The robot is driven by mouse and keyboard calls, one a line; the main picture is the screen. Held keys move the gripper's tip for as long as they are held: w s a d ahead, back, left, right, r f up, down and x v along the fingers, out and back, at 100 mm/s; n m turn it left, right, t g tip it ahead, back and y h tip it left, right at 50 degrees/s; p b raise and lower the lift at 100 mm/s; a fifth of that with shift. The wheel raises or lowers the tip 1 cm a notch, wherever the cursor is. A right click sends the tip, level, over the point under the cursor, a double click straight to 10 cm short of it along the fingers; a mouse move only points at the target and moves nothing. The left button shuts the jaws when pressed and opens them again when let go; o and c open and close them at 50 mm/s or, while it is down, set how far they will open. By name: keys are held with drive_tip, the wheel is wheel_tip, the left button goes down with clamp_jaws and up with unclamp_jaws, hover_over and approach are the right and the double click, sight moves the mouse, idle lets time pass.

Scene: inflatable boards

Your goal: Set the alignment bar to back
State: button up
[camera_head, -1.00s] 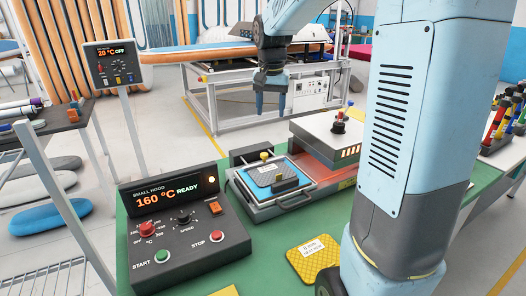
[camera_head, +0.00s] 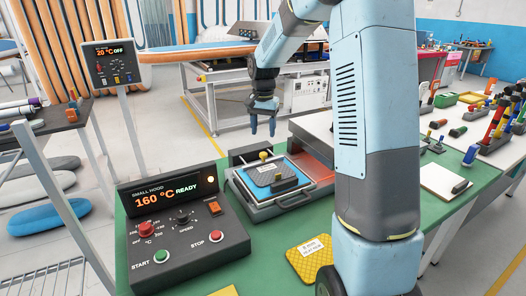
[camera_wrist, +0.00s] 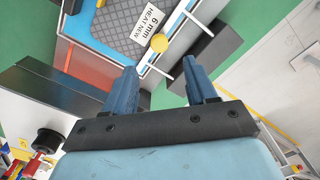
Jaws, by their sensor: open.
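A tray (camera_head: 246,197) on the green bench holds a blue-edged grey pad (camera_head: 268,174) marked "6 mm HEAT NEW" in the wrist view (camera_wrist: 127,15). A yellow knob (camera_head: 264,155) stands at its back edge and also shows in the wrist view (camera_wrist: 159,42). A dark block (camera_head: 285,185) lies across the front of the pad; I cannot tell which part is the alignment bar. My gripper (camera_head: 262,133) is open and empty, above and behind the tray. In the wrist view its two blue fingers (camera_wrist: 162,78) are apart, with the knob beyond them.
A control box (camera_head: 180,232) reading 160 °C READY stands left of the tray. A black block (camera_head: 250,153) sits behind the tray. A yellow pad (camera_head: 309,259) lies in front. My arm hides part of the hood to the right. Tools (camera_head: 497,122) stand at far right.

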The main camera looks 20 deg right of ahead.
sight(263, 153)
wheel_tip(263, 153, down, 9)
drive_tip(key=shift+r, duration=0.1)
idle(0.3)
drive_tip(key=shift+c, duration=0.4)
clamp_jaws()
